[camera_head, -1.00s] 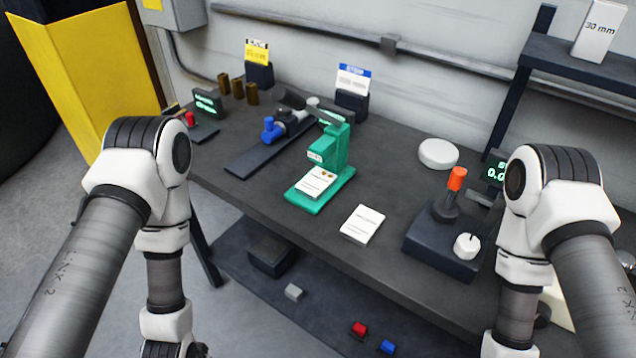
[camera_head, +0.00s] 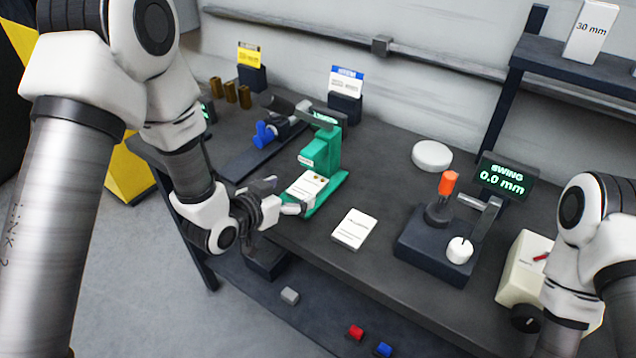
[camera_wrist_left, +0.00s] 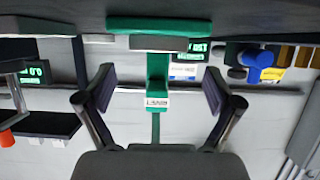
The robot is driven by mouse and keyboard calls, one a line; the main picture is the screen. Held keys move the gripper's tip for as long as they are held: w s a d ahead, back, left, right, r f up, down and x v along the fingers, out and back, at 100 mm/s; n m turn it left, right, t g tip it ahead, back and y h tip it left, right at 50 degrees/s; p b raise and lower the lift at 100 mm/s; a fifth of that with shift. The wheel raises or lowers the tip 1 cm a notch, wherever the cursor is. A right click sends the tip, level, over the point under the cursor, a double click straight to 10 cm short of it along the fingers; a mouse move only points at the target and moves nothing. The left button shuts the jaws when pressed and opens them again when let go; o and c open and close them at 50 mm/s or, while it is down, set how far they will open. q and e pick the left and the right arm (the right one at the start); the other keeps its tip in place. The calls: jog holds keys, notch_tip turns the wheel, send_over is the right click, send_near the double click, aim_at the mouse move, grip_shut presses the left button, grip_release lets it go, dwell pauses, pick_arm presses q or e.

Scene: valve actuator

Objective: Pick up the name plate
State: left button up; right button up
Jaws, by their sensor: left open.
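A white plate with small print and a brass-coloured spot, which looks like the name plate (camera_head: 307,185), lies on the base of the green press (camera_head: 322,154). My left gripper (camera_head: 280,197) is open, just in front of the press at its near left side, close to the plate. In the left wrist view, which looks upside down, the open fingers (camera_wrist_left: 160,92) stand either side of the green press (camera_wrist_left: 158,68). The plate shows there edge-on as a grey strip (camera_wrist_left: 158,43), beyond the fingertips. My right gripper is not in view.
A white printed card (camera_head: 354,229) lies right of the press. A blue valve (camera_head: 265,134) on a dark stand is left of it. A dark fixture with an orange knob (camera_head: 449,183) stands at right. The table's front edge runs below my left gripper.

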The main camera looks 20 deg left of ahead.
aim_at(306, 187)
pick_arm(q)
jog(key=shift+w+d, duration=0.1)
jog(key=shift+w, duration=0.15)
jog(key=shift+p+x, duration=0.7)
jog(key=shift+x, duration=0.2)
jog(key=x, duration=0.3)
jog(key=shift+d+f, duration=0.1)
jog(key=shift+f, duration=0.2)
jog(key=shift+s+r, duration=0.1)
jog(key=shift+s, duration=0.05)
jog(key=shift+s+r, duration=0.1)
jog(key=shift+s, duration=0.05)
jog(key=c, duration=1.3)
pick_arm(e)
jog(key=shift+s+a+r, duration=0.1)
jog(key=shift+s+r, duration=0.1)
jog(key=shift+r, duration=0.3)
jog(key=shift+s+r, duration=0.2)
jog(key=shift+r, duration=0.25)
